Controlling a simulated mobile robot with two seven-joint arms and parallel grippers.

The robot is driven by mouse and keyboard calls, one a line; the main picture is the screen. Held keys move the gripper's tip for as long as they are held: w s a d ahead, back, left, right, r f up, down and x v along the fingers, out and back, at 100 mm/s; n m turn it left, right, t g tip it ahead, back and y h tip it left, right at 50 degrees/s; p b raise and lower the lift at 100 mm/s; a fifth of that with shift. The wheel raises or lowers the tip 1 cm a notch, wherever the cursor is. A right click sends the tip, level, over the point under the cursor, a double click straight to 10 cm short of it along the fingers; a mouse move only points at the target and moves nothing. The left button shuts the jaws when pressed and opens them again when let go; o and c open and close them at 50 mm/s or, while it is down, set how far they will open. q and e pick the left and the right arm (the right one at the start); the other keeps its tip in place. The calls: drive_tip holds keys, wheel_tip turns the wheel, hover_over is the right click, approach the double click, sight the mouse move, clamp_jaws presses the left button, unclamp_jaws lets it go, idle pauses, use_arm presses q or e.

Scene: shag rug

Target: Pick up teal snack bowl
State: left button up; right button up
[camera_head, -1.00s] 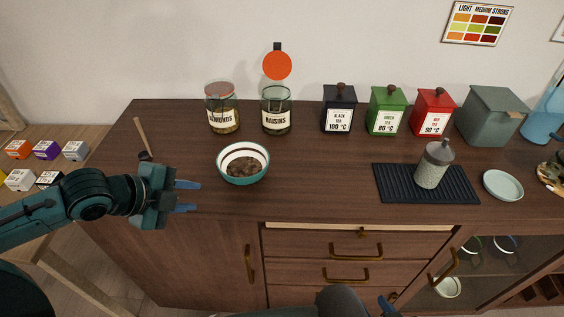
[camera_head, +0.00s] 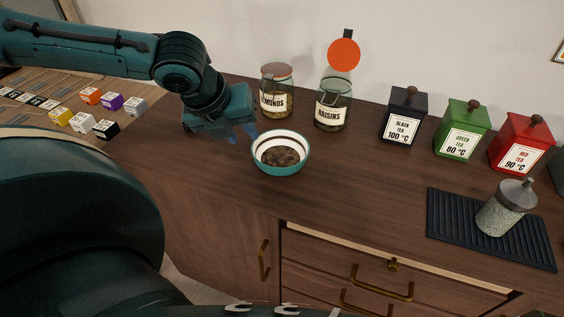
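The teal snack bowl (camera_head: 281,166) stands upright on the wooden sideboard top. It is white inside with a dark band and holds brown contents. My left gripper (camera_head: 244,133) is at the bowl's upper left, pointing down with its blue fingers close to the rim. The fingers look apart with nothing between them; I cannot tell whether one touches the rim. My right gripper is not in view.
Jars of almonds (camera_head: 276,92) and raisins (camera_head: 333,104) stand close behind the bowl. Black (camera_head: 404,114), green (camera_head: 461,130) and red (camera_head: 521,142) tea tins stand to the right. A shaker (camera_head: 504,208) stands on a dark ribbed mat (camera_head: 446,221). The sideboard top right of the bowl is clear.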

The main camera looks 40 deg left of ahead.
sight(255, 147)
use_arm(q)
drive_tip(key=b+x, duration=0.1)
drive_tip(key=x, duration=0.2)
drive_tip(key=shift+f, duration=0.1)
drive_tip(key=shift+w+f+b, duration=0.15)
drive_tip(key=shift+f+b, duration=0.05)
drive_tip(key=shift+b, duration=0.1)
drive_tip(key=b+x, duration=0.2)
drive_tip(key=x, duration=0.1)
drive_tip(key=shift+w+a+f, duration=0.1)
drive_tip(key=shift+a+f, duration=0.05)
drive_tip(key=shift+f, duration=0.3)
drive_tip(key=shift+w+f, duration=0.2)
drive_tip(key=shift+f, duration=0.15)
drive_tip(key=shift+w+f, duration=0.2)
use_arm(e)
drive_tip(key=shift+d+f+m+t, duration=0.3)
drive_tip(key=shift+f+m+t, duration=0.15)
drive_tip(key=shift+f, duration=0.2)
use_arm(q)
drive_tip(key=shift+c, duration=0.3)
clamp_jaws()
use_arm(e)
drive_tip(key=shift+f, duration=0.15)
